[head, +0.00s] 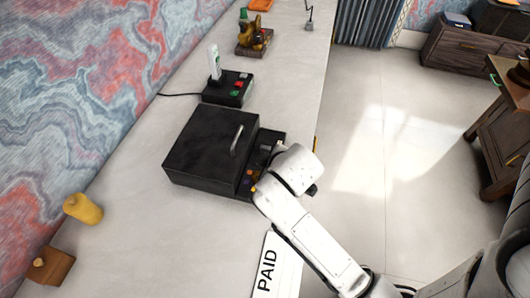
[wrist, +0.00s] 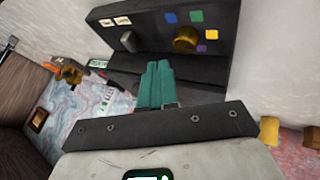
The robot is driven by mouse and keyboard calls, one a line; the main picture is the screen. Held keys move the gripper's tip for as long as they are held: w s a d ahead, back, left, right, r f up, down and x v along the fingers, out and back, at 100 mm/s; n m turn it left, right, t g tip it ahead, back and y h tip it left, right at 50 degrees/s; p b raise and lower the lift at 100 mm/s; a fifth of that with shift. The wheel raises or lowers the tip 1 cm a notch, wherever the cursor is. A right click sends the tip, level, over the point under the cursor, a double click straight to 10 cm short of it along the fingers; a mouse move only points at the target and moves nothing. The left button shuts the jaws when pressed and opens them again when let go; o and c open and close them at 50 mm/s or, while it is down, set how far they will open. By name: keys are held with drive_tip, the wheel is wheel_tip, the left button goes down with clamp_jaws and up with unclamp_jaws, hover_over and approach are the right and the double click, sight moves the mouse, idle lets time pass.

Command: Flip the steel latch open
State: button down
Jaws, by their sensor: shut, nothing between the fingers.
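A black box (head: 205,145) stands on the pale desk, and its front panel (wrist: 160,28) fills the top of the wrist view. A short steel piece, which looks like the latch (wrist: 128,40), sticks out of that panel under two small white labels. In the head view a thin steel bar (head: 236,140) rises by the box's right edge; I take it to be the same latch. My gripper (wrist: 158,66) has its green fingers shut and empty, in front of the panel between latch and brass knob in the picture. Contact cannot be judged. In the head view my arm hides the fingers.
A brass knob (wrist: 186,40) with several coloured squares sits beside the latch. A black button box (head: 229,88) stands behind the box.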

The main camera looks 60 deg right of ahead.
sight(265, 149)
drive_tip(key=x, duration=0.7)
drive_tip(key=shift+s, duration=0.1)
drive_tip(key=d, duration=0.1)
drive_tip(key=w+d+p, duration=0.1)
drive_tip(key=d, duration=0.1)
drive_tip(key=shift+w+f, duration=0.2)
drive_tip(key=shift+w+d, duration=0.15)
drive_tip(key=shift+d, duration=0.3)
drive_tip(key=d, duration=0.1)
drive_tip(key=w+d, duration=0.1)
drive_tip(key=d, duration=0.2)
drive_tip(key=shift+w+d, duration=0.2)
drive_tip(key=shift+w, duration=0.1)
drive_tip(key=shift+a+p, duration=0.1)
drive_tip(key=shift+p, duration=0.2)
